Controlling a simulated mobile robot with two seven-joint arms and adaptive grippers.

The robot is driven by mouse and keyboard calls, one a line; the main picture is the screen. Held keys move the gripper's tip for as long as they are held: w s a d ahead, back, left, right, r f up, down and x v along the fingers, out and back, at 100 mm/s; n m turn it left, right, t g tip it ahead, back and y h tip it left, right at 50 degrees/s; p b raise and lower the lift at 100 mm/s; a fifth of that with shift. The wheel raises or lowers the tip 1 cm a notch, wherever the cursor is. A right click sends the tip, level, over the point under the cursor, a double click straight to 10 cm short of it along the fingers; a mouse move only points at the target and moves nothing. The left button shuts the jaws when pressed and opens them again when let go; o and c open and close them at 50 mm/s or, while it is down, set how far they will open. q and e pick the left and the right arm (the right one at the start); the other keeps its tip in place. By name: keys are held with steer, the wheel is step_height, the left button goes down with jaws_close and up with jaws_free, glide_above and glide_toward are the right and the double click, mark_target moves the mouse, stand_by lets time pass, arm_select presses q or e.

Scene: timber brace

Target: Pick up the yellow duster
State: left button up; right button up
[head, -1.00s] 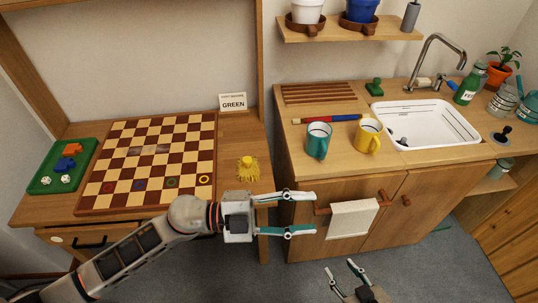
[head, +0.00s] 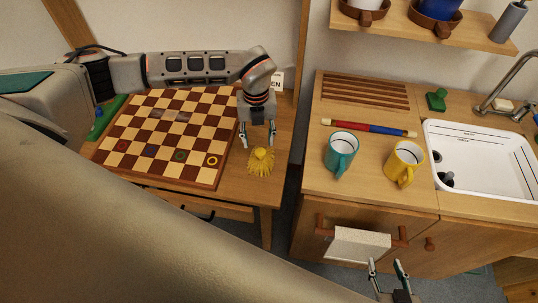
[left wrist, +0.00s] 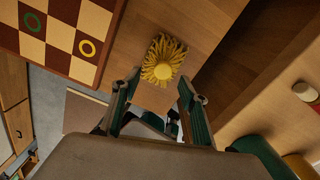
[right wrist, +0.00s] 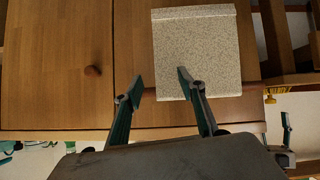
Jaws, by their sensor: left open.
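The yellow duster (head: 261,161) has a fringed body and a round yellow knob. It lies on the wooden table just right of the chessboard, and it also shows in the left wrist view (left wrist: 163,60). My left gripper (head: 257,142) is open and empty, pointing down just behind the duster. In the left wrist view the duster lies ahead of the fingertips, between their lines, with nothing gripped. My right gripper (head: 388,264) is open and empty in front of the cabinet, near the hanging cloth (right wrist: 196,55).
The chessboard (head: 170,135) with coloured rings is left of the duster. A gap separates the table from the counter, which holds a teal mug (head: 340,152), a yellow mug (head: 404,162) and a red-blue rod (head: 368,128). A sign (head: 276,82) stands behind the left gripper.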

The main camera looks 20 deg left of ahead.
mark_target(261, 152)
arm_select(q)
steer(key=shift+s+f, duration=0.15)
steer(key=shift+f, duration=0.8)
steer(key=f, duration=0.3)
steer(key=d+f, duration=0.1)
steer(key=f, duration=0.1)
steer(key=c, duration=1.2)
